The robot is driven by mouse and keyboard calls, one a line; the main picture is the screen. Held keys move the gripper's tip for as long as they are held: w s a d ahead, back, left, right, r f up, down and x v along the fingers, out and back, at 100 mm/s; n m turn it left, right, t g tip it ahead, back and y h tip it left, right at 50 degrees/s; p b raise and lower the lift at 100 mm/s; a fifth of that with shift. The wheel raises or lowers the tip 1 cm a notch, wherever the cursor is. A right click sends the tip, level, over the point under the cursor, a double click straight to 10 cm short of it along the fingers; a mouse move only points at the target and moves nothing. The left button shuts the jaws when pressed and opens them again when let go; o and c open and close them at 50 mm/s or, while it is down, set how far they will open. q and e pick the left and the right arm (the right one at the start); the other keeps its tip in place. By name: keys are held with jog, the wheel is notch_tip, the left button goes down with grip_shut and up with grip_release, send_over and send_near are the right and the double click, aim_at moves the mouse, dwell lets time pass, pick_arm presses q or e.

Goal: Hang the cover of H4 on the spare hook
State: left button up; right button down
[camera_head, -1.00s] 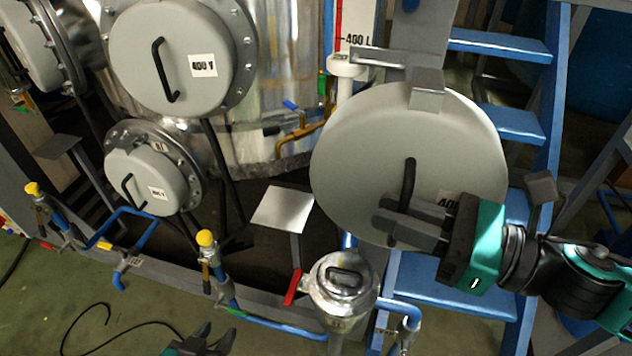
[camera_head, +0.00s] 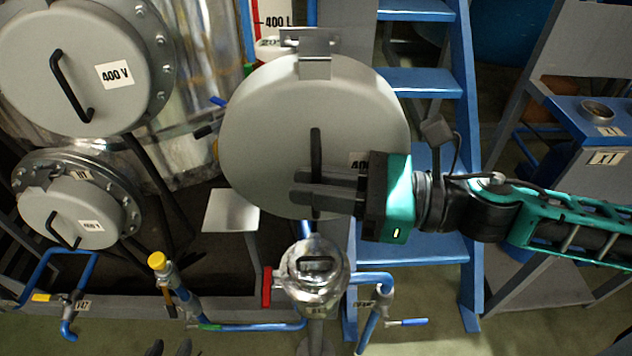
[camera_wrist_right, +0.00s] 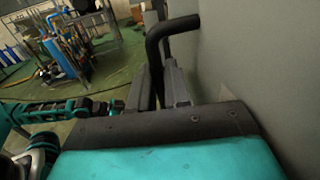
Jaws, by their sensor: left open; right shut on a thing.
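A large round grey cover (camera_head: 270,130) with a black bar handle (camera_head: 316,150) hangs upright from my right gripper (camera_head: 300,188). That gripper is shut on the handle, which also shows in the right wrist view (camera_wrist_right: 160,40). The cover's label is mostly hidden by the gripper, so I cannot read H4 on it. A grey tab (camera_head: 315,68) at the cover's top edge is just below a grey bracket (camera_head: 310,40), possibly the spare hook. I cannot tell whether they touch. My left gripper (camera_head: 169,349) is open at the bottom edge, only its fingertips showing.
Two closed covers, a large one (camera_head: 50,85) and a smaller one (camera_head: 85,205), are at the left. A square plate on a post (camera_head: 232,212) and a metal vessel (camera_head: 315,270) stand below the held cover. Blue steps (camera_head: 425,80) stand behind my right arm.

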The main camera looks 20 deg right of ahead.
jog(key=shift+w+d+r, duration=0.1)
jog(key=shift+w+d, duration=0.05)
jog(key=shift+w, duration=0.2)
jog(key=w, duration=0.2)
jog(key=w+d+f+b, duration=0.1)
jog(key=w, duration=0.2)
jog(key=w+d+f, duration=0.1)
jog(key=w, duration=0.1)
jog(key=shift+w, duration=0.3)
jog(key=shift+f+b, duration=0.35)
jog(key=shift+b, duration=0.2)
pick_arm(q)
jog(key=shift+w+d+f, duration=0.35)
jog(key=shift+d+f, duration=0.05)
jog(key=shift+f, duration=0.15)
